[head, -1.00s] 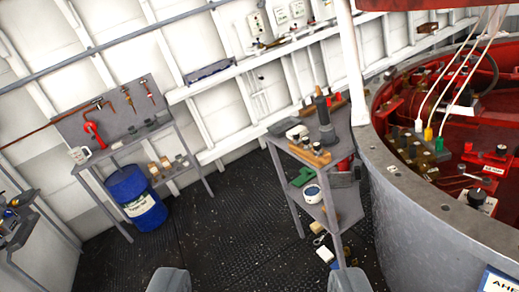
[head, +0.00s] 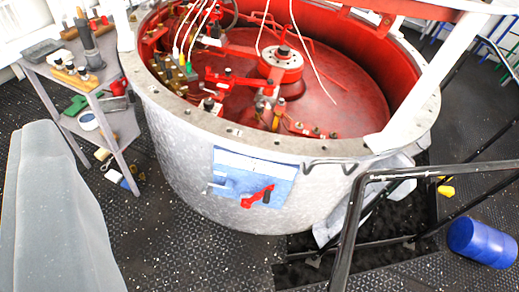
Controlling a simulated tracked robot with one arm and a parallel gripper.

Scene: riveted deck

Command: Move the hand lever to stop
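The red hand lever (head: 257,198) is on a pale blue panel (head: 232,168) on the outer wall of the big round grey drum. Its dark grip is at its right, upper end, and the lever slants down to the left. The panel's lettering is washed out, so I cannot read a stop mark. A large grey part of mine fills the left edge, well apart from the lever. I cannot tell whether it is a gripper finger. I see no pair of fingertips, and nothing of mine touches the lever.
The grey drum (head: 180,165) has a red inside with fittings and cables. A black handrail (head: 350,225) and dark steps stand right of the panel. A blue barrel (head: 482,242) lies at the far right. A grey shelf stand (head: 115,128) with tools is at the left.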

